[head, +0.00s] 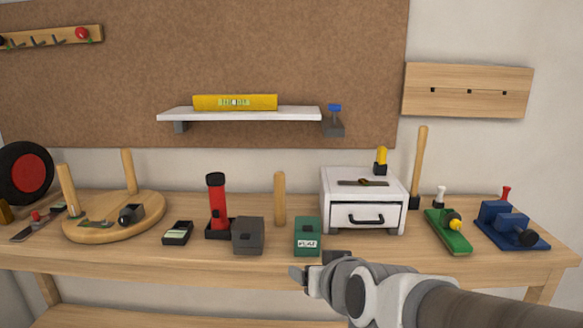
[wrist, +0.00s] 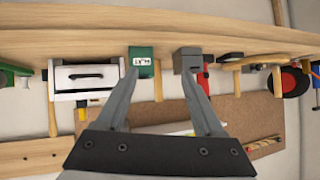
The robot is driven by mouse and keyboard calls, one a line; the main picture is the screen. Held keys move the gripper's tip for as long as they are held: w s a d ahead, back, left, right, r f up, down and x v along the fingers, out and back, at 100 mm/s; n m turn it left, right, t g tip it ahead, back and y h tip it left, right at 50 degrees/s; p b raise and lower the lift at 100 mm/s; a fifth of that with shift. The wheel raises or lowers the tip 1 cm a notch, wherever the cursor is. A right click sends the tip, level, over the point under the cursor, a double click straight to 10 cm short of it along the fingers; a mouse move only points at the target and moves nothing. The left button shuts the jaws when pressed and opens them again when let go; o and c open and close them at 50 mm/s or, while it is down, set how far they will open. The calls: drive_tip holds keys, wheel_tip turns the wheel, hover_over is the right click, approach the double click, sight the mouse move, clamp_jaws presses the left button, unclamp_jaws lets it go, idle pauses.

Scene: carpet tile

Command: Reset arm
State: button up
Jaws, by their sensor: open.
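My gripper (head: 298,279) shows in the head view at the lower middle, in front of the workbench's front edge and below the green box. In the wrist view my gripper (wrist: 158,75) has its two grey fingers spread apart, with nothing between them. The wrist picture is upside down compared with the head view. My arm reaches in from the lower right of the head view. The workbench (head: 120,254) runs across the picture, and its edge lies beyond the fingertips in the wrist view.
On the bench stand a green box (head: 307,237), a grey box (head: 248,236), a red flashlight (head: 217,205), a white drawer unit (head: 343,190), a round wooden stand (head: 90,229), a green tool (head: 447,232) and a blue vise (head: 510,225). A shelf (head: 240,114) holds a yellow level (head: 208,102).

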drive_tip(key=s+d+m+g+h, duration=0.1)
drive_tip(key=s+d+g+h, duration=0.15)
drive_tip(key=s+d, duration=0.4)
drive_tip(key=s+d+g+h, duration=0.1)
drive_tip(key=s+d+g, duration=0.25)
drive_tip(key=s, duration=0.55)
wheel_tip(320, 180, up, 20)
drive_tip(key=p, duration=2.1)
drive_tip(key=shift+r+t, duration=0.2)
drive_tip(key=shift+t, duration=0.1)
drive_tip(key=shift+w, duration=0.1)
